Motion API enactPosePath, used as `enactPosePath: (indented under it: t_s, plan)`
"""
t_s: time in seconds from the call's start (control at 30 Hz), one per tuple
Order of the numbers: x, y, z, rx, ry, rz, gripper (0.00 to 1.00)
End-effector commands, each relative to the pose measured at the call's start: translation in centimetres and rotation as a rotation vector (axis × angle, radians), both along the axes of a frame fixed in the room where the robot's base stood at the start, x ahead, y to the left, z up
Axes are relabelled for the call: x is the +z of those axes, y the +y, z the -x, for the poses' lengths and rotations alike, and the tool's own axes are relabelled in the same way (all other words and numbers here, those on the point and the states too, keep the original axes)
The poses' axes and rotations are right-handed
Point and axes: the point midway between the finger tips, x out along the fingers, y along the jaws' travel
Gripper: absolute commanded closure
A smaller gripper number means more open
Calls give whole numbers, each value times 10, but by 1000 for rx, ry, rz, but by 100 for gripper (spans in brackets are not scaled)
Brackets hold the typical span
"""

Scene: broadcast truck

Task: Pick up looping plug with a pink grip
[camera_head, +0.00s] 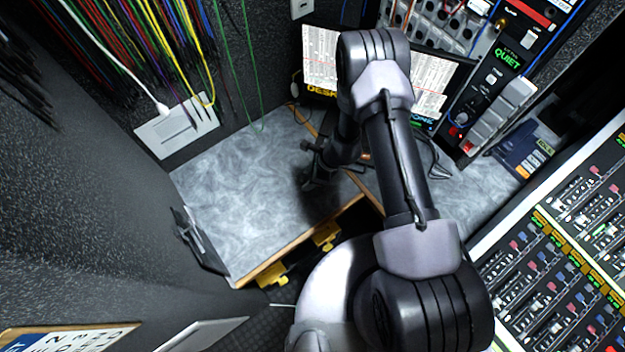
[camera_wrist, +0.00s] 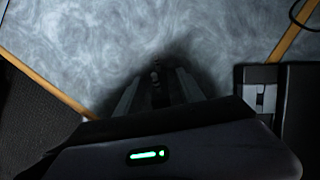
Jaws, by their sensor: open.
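I cannot make out a looping plug with a pink grip in either view. My gripper (camera_head: 312,178) is low over the grey mottled desktop (camera_head: 225,195), near its wood-edged right side. In the wrist view my gripper (camera_wrist: 157,82) is dark against its own shadow on the desktop (camera_wrist: 100,40). It is open, and I see nothing between the fingers. My arm covers part of the desk behind the gripper.
Many coloured cables (camera_head: 150,40) hang at the upper left above a white wall plate (camera_head: 175,128). Screens (camera_head: 435,85) stand at the back. A mixing console (camera_head: 560,265) fills the right. The desktop left of my gripper is clear.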

Motion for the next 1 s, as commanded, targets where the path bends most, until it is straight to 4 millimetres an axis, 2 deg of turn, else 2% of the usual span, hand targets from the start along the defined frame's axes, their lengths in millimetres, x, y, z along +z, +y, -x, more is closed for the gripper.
enactPosePath:
  t_s: [0.2, 0.4, 0.43, 0.77, 1.0]
  plan:
    - [0, 0, 0, 0, -1, 0, 56]
    - [0, 0, 0, 0, -1, 0, 96]
    - [0, 0, 0, 0, -1, 0, 100]
    - [1, 0, -1, 0, -1, 0, 100]
    - [23, 0, -1, 0, -3, 0, 100]
